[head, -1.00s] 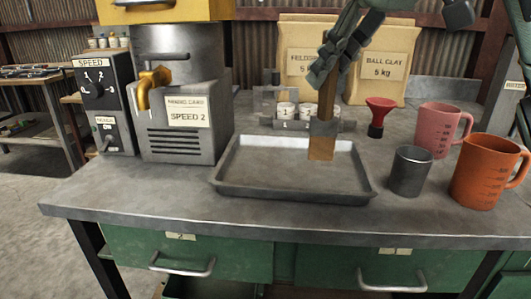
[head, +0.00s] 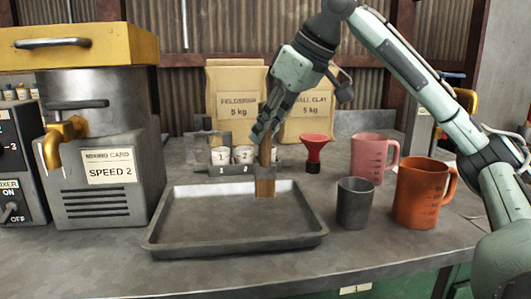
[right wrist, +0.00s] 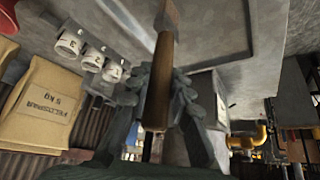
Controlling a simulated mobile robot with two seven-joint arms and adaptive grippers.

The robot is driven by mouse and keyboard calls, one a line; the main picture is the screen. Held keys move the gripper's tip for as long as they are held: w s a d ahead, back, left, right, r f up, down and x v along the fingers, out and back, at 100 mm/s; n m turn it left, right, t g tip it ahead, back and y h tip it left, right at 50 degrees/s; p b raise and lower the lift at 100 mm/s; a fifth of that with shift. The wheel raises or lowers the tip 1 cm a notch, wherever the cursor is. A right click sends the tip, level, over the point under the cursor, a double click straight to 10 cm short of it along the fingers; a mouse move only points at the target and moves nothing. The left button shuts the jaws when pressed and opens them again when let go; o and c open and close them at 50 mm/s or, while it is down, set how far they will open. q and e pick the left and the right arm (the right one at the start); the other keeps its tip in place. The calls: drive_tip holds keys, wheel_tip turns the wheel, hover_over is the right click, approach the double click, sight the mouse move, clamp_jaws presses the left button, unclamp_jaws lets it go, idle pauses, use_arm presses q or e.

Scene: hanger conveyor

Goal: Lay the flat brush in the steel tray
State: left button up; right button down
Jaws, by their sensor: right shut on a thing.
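The flat brush (head: 265,158) has a brown wooden handle, a grey metal band and tan bristles. It hangs nearly upright, bristles down, in front of the back right wall of the steel tray (head: 236,246). I cannot tell whether the bristles touch the tray. My right gripper (head: 263,133) is shut on the upper handle. In the right wrist view the brush handle (right wrist: 158,85) runs between the fingers, its band pointing away over the tray. The tray looks empty. My left gripper is not in view.
Behind is a rack of small numbered cups (head: 243,155) and clay bags (head: 235,95). The mixer (head: 95,180) stands left.

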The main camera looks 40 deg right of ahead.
sight(270, 140)
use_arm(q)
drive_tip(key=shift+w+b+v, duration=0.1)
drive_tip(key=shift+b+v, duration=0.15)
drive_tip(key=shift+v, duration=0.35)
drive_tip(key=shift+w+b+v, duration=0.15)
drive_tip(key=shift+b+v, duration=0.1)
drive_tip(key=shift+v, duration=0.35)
use_arm(e)
drive_tip(key=shift+f, duration=1.95)
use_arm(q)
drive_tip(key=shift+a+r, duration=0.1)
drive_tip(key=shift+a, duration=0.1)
use_arm(e)
drive_tip(key=shift+f, duration=0.15)
drive_tip(key=c, duration=1.4)
unclamp_jaws()
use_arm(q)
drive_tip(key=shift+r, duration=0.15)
use_arm(e)
drive_tip(key=shift+o, duration=0.2)
